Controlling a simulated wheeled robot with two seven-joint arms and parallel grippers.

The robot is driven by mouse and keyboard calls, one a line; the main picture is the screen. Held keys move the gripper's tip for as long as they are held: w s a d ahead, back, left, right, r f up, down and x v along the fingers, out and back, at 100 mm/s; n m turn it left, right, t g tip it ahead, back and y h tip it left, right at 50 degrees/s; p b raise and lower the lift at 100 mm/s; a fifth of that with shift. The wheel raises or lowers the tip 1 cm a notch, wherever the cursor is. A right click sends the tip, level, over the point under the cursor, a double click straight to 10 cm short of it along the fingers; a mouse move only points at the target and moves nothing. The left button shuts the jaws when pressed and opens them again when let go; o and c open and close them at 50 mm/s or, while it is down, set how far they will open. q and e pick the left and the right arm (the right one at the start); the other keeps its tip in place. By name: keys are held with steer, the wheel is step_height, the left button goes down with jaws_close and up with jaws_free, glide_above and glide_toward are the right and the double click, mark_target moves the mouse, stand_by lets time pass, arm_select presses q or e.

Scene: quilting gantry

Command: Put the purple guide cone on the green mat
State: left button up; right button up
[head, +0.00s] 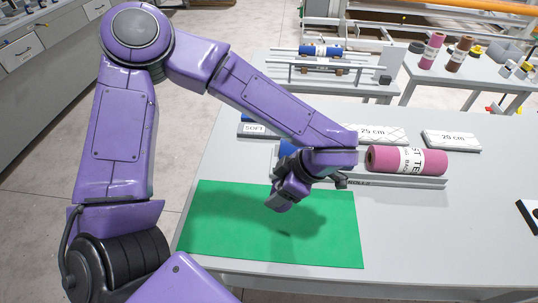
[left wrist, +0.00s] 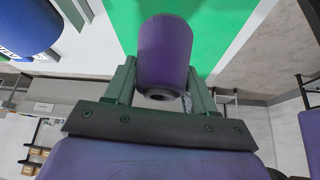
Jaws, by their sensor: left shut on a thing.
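The purple guide cone (left wrist: 165,52) is between the two fingers of my left gripper (left wrist: 163,88) in the left wrist view, and its end with a hole faces the camera. In the head view my left gripper (head: 289,190) is shut on it, over the right half of the green mat (head: 215,240). The mat lies flat on the grey table, with a dark shadow of my arm on it. The mat also shows behind the cone in the left wrist view (left wrist: 216,40). I cannot tell the exact gap between cone and mat. My right gripper is not in view.
A pink roll (head: 405,160) lies on a rail behind the mat. A blue roll (left wrist: 28,30) lies near the gripper, mostly hidden by my arm in the head view. White labelled blocks (head: 452,140) stand further back.

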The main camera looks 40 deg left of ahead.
arm_select(q)
steer(key=a+f, duration=0.1)
steer(key=f, duration=0.1)
steer(key=a+f, duration=0.1)
steer(key=f, duration=0.1)
steer(key=a+f, duration=0.1)
steer(key=f, duration=0.1)
steer(key=shift+w+f, duration=0.1)
steer(key=shift+w, duration=0.1)
steer(key=shift+w+f, duration=0.1)
steer(key=shift+f, duration=0.2)
steer(key=shift+d, duration=0.1)
steer(key=o, duration=1.1)
steer(key=shift+r, duration=0.1)
steer(key=b+v, duration=0.1)
steer(key=v, duration=1.1)
